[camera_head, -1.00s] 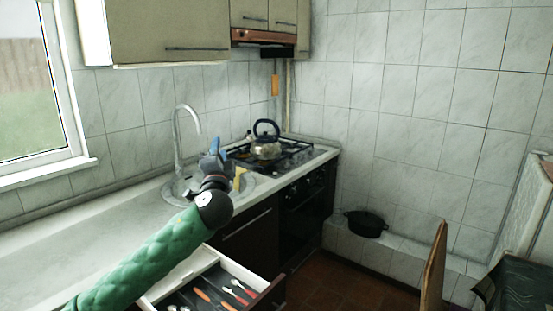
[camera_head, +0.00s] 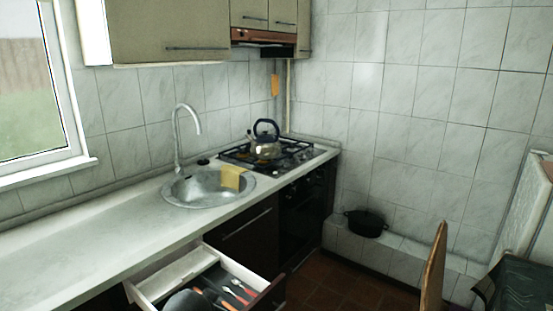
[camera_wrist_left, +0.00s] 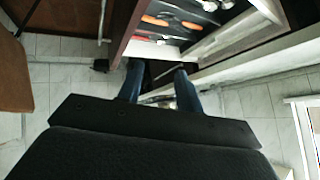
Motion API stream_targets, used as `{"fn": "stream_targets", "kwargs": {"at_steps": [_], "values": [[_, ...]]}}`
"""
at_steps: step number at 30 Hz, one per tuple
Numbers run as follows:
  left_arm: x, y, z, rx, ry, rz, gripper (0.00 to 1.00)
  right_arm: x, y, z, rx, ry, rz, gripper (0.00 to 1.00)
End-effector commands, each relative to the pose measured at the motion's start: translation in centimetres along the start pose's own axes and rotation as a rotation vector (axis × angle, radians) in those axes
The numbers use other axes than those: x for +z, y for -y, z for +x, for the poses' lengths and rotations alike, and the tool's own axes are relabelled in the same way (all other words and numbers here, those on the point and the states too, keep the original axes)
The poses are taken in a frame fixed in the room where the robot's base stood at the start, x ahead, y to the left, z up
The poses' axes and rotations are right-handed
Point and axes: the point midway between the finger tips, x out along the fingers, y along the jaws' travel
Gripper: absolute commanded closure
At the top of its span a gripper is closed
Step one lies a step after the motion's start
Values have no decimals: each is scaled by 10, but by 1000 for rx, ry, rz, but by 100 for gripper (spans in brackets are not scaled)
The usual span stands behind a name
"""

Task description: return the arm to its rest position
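My left gripper (camera_wrist_left: 158,82) shows in the left wrist view with its two blue fingers apart and nothing seen between them. It is open. In that view the open drawer (camera_wrist_left: 120,25) with orange-handled cutlery (camera_wrist_left: 172,21) lies beyond the fingertips. In the head view the left arm no longer crosses the counter. A dark rounded shape (camera_head: 186,301) shows at the bottom edge over the drawer; I cannot tell whether it is part of my arm. My right gripper is in neither view.
The drawer stands pulled out below the counter (camera_head: 95,240). The round sink (camera_head: 200,190) has a yellow cloth (camera_head: 232,177) on its rim. A kettle (camera_head: 266,147) stands on the hob (camera_head: 240,156). A black pot (camera_head: 365,223) sits on the low ledge. The counter is clear.

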Motion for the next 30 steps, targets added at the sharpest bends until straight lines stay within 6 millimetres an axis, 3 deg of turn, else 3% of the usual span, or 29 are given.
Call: {"fn": "stream_targets", "kwargs": {"at_steps": [1, 20, 30], "values": [[17, -8, 0, 28, 20, -20, 65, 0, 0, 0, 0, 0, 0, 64], [209, -84, -10, 190, 315, -226, 65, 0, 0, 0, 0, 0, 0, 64], [313, -142, -35, 270, 509, -281, 65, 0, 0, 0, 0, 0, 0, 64]]}}
